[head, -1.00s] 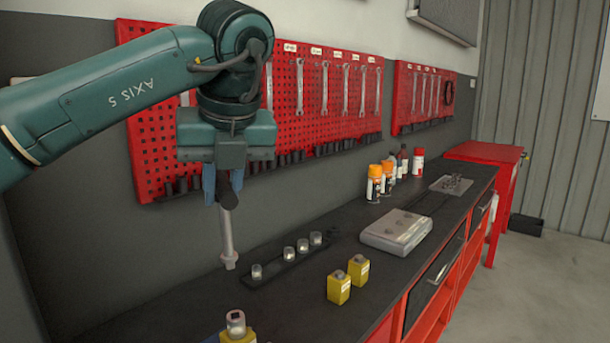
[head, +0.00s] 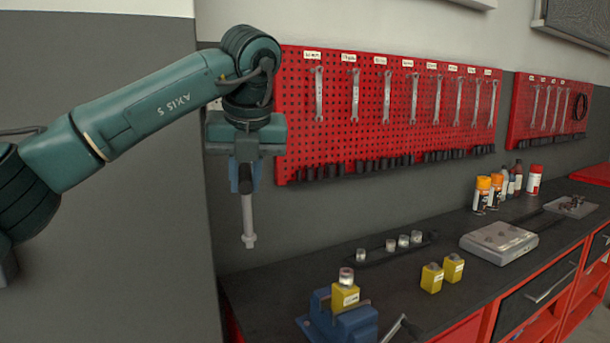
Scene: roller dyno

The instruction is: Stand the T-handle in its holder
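My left gripper (head: 245,183) points down at the left of the head view. It is shut on the T-handle (head: 248,220), whose grey shaft hangs almost straight down with a wider tip at its lower end. The fingers mostly hide the T-handle's top. The tip looks clear of the bench (head: 290,285), beyond its left end in the picture. I cannot pick out the T-handle's holder for certain. My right gripper is not in view.
A blue vise (head: 340,322) holds a yellow block (head: 345,297) with a socket on top. Behind it lies a dark rail (head: 378,256) with several sockets. Two yellow blocks (head: 432,278), a grey case (head: 499,243) and spray cans (head: 482,194) stand farther right. A red pegboard (head: 390,120) hangs behind.

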